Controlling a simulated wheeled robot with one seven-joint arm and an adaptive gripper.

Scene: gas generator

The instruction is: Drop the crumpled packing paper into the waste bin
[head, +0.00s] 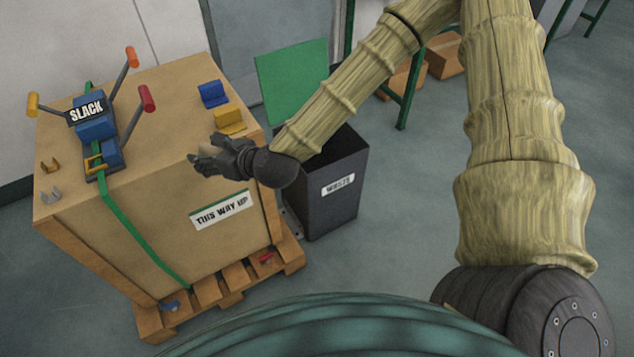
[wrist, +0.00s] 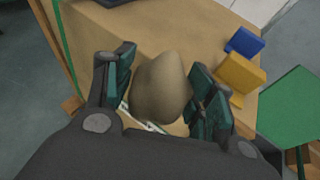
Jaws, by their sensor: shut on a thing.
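My gripper (head: 208,163) is shut on the crumpled packing paper (wrist: 161,88), a brownish lump between the two fingers in the wrist view. In the head view the paper is mostly hidden by the fingers. The gripper is above the front right part of the big carton's top, left of the waste bin. The waste bin (head: 326,205) is a dark box labelled as waste, standing on the floor right of the carton. Its green lid (head: 292,82) is raised at the back. My forearm crosses over part of the bin's opening.
The carton (head: 150,230) stands on a wooden pallet (head: 235,277). On its top are a strap tensioner marked SLACK (head: 95,125), a blue bracket (head: 214,93), a yellow bracket (head: 230,120) and small clips (head: 50,165). Brown boxes (head: 445,57) lie behind, near a green frame.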

